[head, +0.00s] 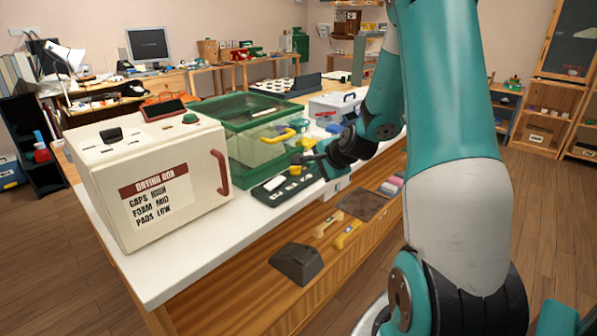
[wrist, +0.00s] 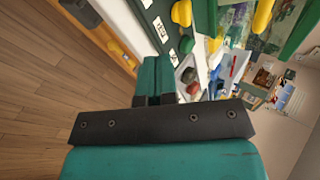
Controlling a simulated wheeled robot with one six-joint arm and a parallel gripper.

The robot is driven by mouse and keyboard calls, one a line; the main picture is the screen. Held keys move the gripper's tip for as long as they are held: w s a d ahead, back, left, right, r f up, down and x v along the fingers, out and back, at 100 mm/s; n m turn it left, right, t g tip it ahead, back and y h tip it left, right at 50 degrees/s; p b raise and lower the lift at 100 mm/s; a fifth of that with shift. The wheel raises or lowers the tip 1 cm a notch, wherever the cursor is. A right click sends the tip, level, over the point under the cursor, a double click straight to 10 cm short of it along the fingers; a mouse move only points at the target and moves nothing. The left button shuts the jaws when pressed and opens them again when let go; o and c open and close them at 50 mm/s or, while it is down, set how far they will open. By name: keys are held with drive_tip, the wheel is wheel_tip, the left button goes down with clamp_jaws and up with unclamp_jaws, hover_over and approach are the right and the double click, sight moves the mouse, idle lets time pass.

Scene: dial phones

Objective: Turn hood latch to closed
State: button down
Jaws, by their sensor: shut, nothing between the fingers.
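The green-framed clear hood (head: 222,112) stands on the white counter beside the cream oven box. A yellow handle (head: 279,136) is on its front and looks lowered across it. A yellow handle also shows at the top of the wrist view (wrist: 263,15). I cannot tell for certain which part is the hood latch or how it is turned. My gripper (head: 322,163) is in front of the hood's right side, above the counter's front edge. In the wrist view its teal fingers (wrist: 154,78) are together and empty, apart from the yellow handle.
A dark panel (head: 268,192) with white labels lies before the hood. The cream box (head: 155,180) with a red handle stands left. A white case (head: 335,104) stands behind my arm. A shelf below holds a dark wedge (head: 297,264). The floor in front is clear.

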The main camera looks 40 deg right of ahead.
sight(294, 172)
drive_tip(key=x, duration=0.7)
drive_tip(key=shift+w+a+f, duration=0.1)
drive_tip(key=shift+w+f, duration=0.05)
drive_tip(key=shift+w, duration=0.05)
drive_tip(key=w, duration=0.1)
drive_tip(key=w+p, duration=0.1)
drive_tip(key=shift+w+d, duration=0.25)
drive_tip(key=shift+w, duration=0.05)
drive_tip(key=shift+w+d+f, duration=0.1)
drive_tip(key=shift+w+d, duration=0.05)
drive_tip(key=shift+w, duration=0.65)
